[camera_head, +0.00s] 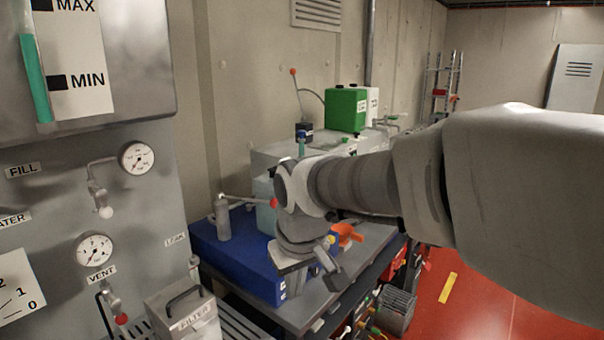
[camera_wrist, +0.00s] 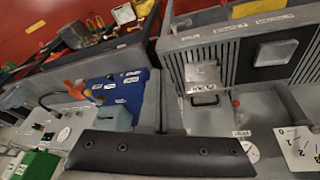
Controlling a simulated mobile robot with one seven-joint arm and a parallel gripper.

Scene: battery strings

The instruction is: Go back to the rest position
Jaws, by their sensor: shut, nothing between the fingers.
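My arm reaches in from the right in the head view and bends down at the wrist. My gripper (camera_head: 332,276) hangs over the right part of the blue bench unit (camera_head: 238,262), small and partly hidden by the wrist. It is shut and holds nothing. In the wrist view a dark bar with screws crosses the bottom, and the fingertips are not clear there. The blue unit (camera_wrist: 137,88) shows left of the middle in that view, with a pale box and an orange handle on it.
A grey panel (camera_head: 140,225) with gauges, valves and a MAX/MIN level tube stands close at left. A filter box (camera_head: 185,312) is below it. A green box (camera_head: 346,109) stands at the back. Crates of tools (camera_head: 396,310) sit low. Red floor (camera_head: 480,300) is open at right.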

